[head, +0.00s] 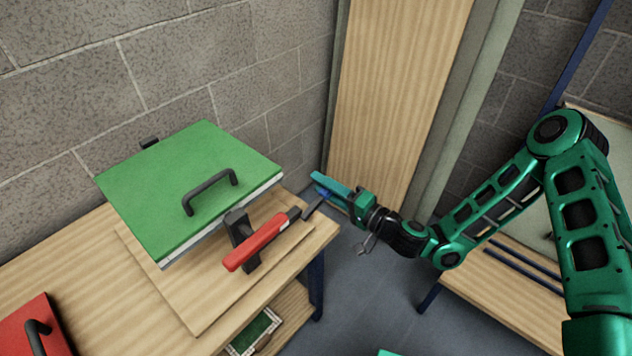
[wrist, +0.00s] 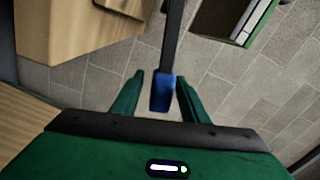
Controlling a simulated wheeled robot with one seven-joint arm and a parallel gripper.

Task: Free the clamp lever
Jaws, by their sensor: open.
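The clamp has a red bar (head: 256,242) on a black upright bracket (head: 240,232), at the front right of the green panel box. A dark lever rod (head: 314,205) runs from the red bar's right end out past the bench edge. The rod (wrist: 174,30) ends in a blue tip, seen in the wrist view (wrist: 162,93). My gripper (head: 324,188) is open at that end of the rod. In the wrist view my gripper's fingers (wrist: 159,80) stand either side of the blue tip, with a gap on both sides. The tip's exact depth between them is unclear.
A green lid (head: 160,195) with a black handle (head: 209,190) covers the box on the wooden bench (head: 85,255). A red panel (head: 25,330) lies at the left. Below is a shelf with a green-topped box (head: 254,332). A tall wooden panel (head: 400,85) stands behind my gripper.

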